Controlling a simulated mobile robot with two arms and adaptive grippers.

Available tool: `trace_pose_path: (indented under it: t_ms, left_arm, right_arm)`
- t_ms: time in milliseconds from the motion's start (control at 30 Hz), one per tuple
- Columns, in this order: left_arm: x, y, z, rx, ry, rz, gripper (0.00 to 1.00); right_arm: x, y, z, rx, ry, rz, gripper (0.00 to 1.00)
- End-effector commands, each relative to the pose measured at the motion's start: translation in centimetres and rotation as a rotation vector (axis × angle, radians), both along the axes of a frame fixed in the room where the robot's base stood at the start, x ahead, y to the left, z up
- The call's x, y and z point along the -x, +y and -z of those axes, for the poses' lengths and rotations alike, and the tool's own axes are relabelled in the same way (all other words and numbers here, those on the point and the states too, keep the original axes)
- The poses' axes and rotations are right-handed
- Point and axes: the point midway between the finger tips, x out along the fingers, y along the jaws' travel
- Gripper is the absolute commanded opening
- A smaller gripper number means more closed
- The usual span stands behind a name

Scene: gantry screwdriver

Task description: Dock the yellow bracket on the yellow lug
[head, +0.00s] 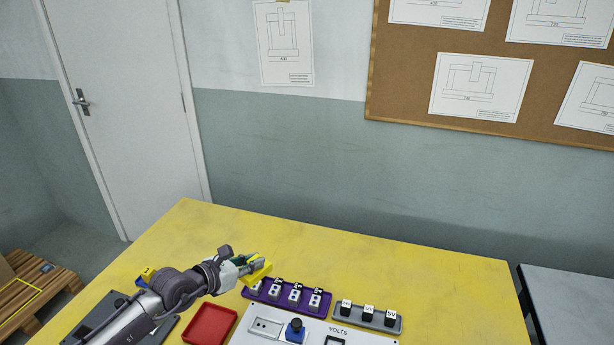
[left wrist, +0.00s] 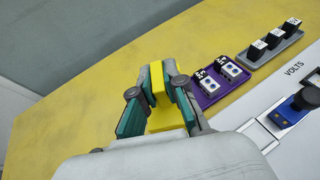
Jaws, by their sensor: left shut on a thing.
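My left gripper (head: 247,264) is shut on the yellow bracket (head: 261,272) and holds it over the yellow table, just behind and left of the purple tray. In the left wrist view the bracket (left wrist: 157,84) stands between the two green-padded fingers (left wrist: 153,97). A small yellow piece (head: 148,273) shows beside something blue at the table's left, partly hidden behind my left arm. I cannot tell whether it is the yellow lug. My right gripper is not in view.
A purple tray (head: 318,307) holds several white blocks. A grey tray (head: 394,328) with black-and-white blocks stands to its right. A white VOLTS panel (head: 372,340) and a red tray (head: 209,324) lie nearer. The back of the yellow table (head: 420,266) is clear.

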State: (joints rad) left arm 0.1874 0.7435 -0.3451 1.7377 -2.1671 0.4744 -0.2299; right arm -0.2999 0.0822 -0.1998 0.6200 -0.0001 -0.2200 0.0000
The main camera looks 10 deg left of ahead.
Motion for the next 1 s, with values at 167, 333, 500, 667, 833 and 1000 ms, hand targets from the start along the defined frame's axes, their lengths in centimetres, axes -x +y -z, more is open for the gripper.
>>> trace_pose_path:
  t_ms: [167, 333, 500, 667, 833, 1000]
  left_arm:
    - [2.5, -2.0, -1.3, 0.006, 0.000, 0.064, 0.00]
    - [8.6, -4.8, -4.7, 0.006, -0.001, 0.229, 0.00]
    - [14.4, -6.2, -7.7, 0.002, -0.002, 0.384, 0.00]
    - [17.4, -6.7, -8.9, -0.001, -0.001, 0.464, 0.00]
    - [18.1, -6.8, -9.1, -0.005, 0.001, 0.482, 0.00]
    - [17.9, -6.9, -9.3, 0.007, -0.006, 0.476, 0.00]
  right_arm:
    - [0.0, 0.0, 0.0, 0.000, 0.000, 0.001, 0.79]
    - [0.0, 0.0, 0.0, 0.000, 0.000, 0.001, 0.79]
    - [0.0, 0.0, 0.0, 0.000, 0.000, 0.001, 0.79]
    - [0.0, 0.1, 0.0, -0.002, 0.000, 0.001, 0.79]
    - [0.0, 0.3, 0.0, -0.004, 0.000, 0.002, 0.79]
    - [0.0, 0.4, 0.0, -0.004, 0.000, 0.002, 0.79]
